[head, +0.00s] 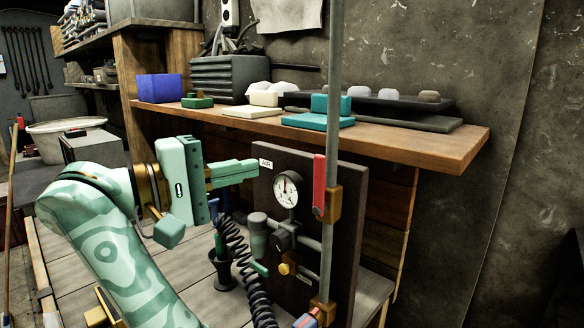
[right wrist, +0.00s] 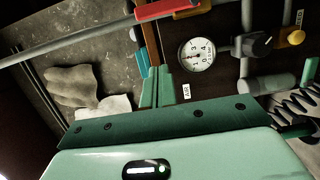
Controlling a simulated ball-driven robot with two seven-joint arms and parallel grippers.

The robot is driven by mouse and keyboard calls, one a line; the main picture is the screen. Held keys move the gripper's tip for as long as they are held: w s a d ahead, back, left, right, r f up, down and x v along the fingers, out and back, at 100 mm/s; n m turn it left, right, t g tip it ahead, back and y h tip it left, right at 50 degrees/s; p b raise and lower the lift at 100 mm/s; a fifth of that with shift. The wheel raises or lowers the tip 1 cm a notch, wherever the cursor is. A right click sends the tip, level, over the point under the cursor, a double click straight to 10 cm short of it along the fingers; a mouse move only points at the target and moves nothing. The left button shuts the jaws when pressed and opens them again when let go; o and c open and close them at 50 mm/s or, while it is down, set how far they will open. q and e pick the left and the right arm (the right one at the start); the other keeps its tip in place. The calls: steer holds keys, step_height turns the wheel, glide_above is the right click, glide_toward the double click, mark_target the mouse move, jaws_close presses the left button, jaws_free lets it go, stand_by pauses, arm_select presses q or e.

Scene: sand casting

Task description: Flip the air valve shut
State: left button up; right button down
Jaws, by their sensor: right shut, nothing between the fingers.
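The air valve has a red lever (head: 319,183) that stands upright along the grey vertical pipe, on a brass body (head: 329,207). The lever also shows at the top of the right wrist view (right wrist: 170,9), lying along the pipe. My right gripper (head: 250,168) is shut and empty, its mint fingers in front of the dark gauge board near the AIR label. It is left of the lever and apart from it. The fingers also show in the right wrist view (right wrist: 157,80). My left gripper is not in view.
The dark board (head: 346,235) carries a pressure gauge (head: 288,189), a knob and a yellow button (head: 284,269). A black coiled hose (head: 240,265) hangs before it. A wooden shelf (head: 440,145) with boxes is behind. Another red and blue part (head: 306,320) is at the bottom edge.

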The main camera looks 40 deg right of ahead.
mark_target(320, 186)
steer(key=s+d, duration=0.5)
steer(key=shift+d+p, duration=0.3)
steer(key=shift+d, duration=0.1)
